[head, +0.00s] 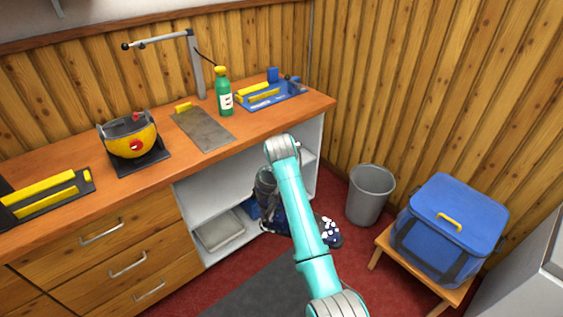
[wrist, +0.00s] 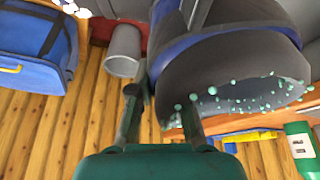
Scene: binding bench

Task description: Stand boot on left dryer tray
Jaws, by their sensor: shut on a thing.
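A dark blue and grey boot (head: 268,196) shows behind my arm in front of the open shelf. In the wrist view the boot (wrist: 240,70) is close up, with its dark cuff and a speckled lining facing the camera. My gripper (wrist: 162,98) is shut on the boot at its cuff; the contact is partly hidden. In the head view my arm hides the gripper. A grey tray (head: 219,233) lies at the left of the low shelf, empty. A blue tray (head: 250,208) beside it is partly hidden by the boot.
The wooden bench (head: 160,185) overhangs the shelf. A white divider panel (head: 312,160) closes the shelf's right side. A grey bin (head: 370,195) and a blue cooler bag (head: 447,228) on a stool stand at the right. A dark mat (head: 250,290) covers the floor in front.

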